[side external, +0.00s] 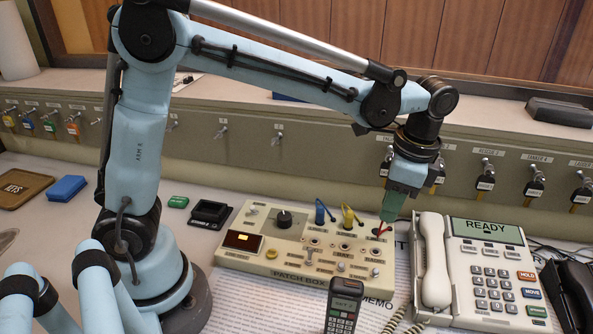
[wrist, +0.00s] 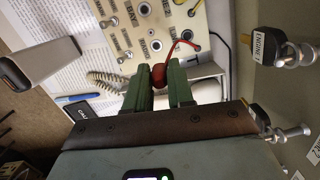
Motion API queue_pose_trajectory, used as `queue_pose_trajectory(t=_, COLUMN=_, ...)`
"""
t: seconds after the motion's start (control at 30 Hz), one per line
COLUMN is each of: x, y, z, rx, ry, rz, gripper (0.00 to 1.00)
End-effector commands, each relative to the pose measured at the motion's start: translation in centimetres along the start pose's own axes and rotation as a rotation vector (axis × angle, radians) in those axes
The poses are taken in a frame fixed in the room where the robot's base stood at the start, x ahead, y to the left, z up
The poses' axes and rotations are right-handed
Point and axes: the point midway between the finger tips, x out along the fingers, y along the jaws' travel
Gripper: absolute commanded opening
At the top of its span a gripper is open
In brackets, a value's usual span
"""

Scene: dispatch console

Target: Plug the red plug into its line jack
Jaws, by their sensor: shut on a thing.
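My gripper (side external: 385,222) is shut on the red plug (wrist: 159,76), with a green finger on either side of it in the wrist view. In the side view, the red plug (side external: 379,231) shows as a small bit of red under the fingertips, at the right rear corner of the cream patch box (side external: 262,262). A red cord (wrist: 186,43) curves from the plug to the box. Whether the plug's tip touches the box is hidden.
A blue plug (side external: 320,211) and a yellow plug (side external: 348,214) stand upright on the box, left of my gripper. A white desk phone (side external: 480,262) is close on the right. A black handset (side external: 343,309) stands in front. Wall-mounted hooks and tags (side external: 485,176) line the back.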

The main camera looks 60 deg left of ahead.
Motion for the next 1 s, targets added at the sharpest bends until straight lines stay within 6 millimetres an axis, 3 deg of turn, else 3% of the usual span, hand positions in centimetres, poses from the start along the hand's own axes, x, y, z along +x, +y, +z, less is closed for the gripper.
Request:
queue_pose_trajectory(t=0.2, x=0.8, y=-2.7, z=0.6, rx=0.343, ry=-0.021, rz=-0.040, gripper=0.00)
queue_pose_trajectory(t=0.4, x=1.2, y=-4.3, z=1.0, rx=0.564, ry=-0.035, rz=-0.072, gripper=0.00)
queue_pose_trajectory(t=0.67, x=1.8, y=-4.9, z=1.2, rx=0.657, ry=-0.041, rz=-0.085, gripper=0.00)
queue_pose_trajectory(t=1.0, x=4.8, y=-4.8, z=0.8, rx=0.656, ry=-0.039, rz=-0.086, gripper=0.00)
